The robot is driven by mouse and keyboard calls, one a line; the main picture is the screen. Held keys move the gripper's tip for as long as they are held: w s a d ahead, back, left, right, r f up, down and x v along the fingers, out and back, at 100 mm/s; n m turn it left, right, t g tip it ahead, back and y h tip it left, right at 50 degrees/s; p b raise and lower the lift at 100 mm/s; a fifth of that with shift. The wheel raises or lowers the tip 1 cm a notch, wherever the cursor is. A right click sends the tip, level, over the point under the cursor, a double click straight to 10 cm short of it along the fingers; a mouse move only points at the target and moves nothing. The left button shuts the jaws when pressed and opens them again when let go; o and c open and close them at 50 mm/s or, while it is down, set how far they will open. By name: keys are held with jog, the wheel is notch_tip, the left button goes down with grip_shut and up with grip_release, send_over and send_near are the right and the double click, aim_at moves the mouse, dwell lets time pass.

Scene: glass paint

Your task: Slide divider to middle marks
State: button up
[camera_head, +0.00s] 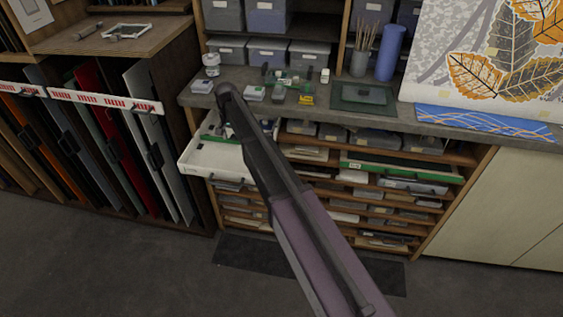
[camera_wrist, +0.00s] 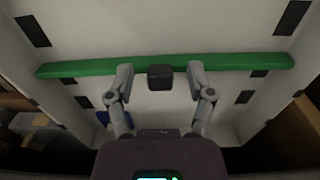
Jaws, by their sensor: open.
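The wrist view looks down into a white drawer, and a long green divider (camera_wrist: 90,68) crosses it from side wall to side wall. A black block-shaped handle (camera_wrist: 160,84) sits at the divider's middle. My gripper (camera_wrist: 160,74) is open, with one finger on each side of the handle and gaps showing. Dark marks show in pairs: a large pair (camera_wrist: 33,31) beyond the divider, a pair close against its near side (camera_wrist: 259,73), and a nearer pair (camera_wrist: 83,102).
A grey counter (camera_head: 440,128) above the drawer holds jars, small boxes and a dark mat (camera_head: 362,97). A rack of coloured panels (camera_head: 95,120) stands close at the left. Shelves with a green-edged tray (camera_head: 400,170) lie right of the drawer.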

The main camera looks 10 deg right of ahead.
jog(key=s, duration=0.1)
jog(key=s+a, duration=0.1)
jog(key=s, duration=0.3)
jog(key=shift+a, duration=0.35)
jog(key=shift+r+p, duration=0.6)
jog(key=shift+r, duration=0.05)
notch_tip(320, 180, up, 13)
jog(key=p, duration=1.3)
jog(key=s+d+f+n+b, duration=0.1)
jog(key=s+d+f+b, duration=0.3)
jog(key=s+d, duration=0.6)
jog(key=s+d+f+n+b, duration=0.2)
jog(key=s+d+f+b, duration=0.3)
jog(key=s+d, duration=0.5)
jog(key=shift+s+f+b, duration=0.3)
jog(key=shift+s, duration=0.1)
jog(key=shift+d, duration=0.1)
jog(key=shift+s+d, duration=0.15)
jog(key=shift+s, duration=0.15)
jog(key=c, duration=0.5)
jog(key=shift+n, duration=0.5)
jog(key=s+d, duration=0.1)
jog(key=s, duration=0.2)
jog(key=s+d, duration=0.1)
jog(key=shift+s+d, duration=0.35)
grip_shut()
jog(key=shift+w, duration=0.15)
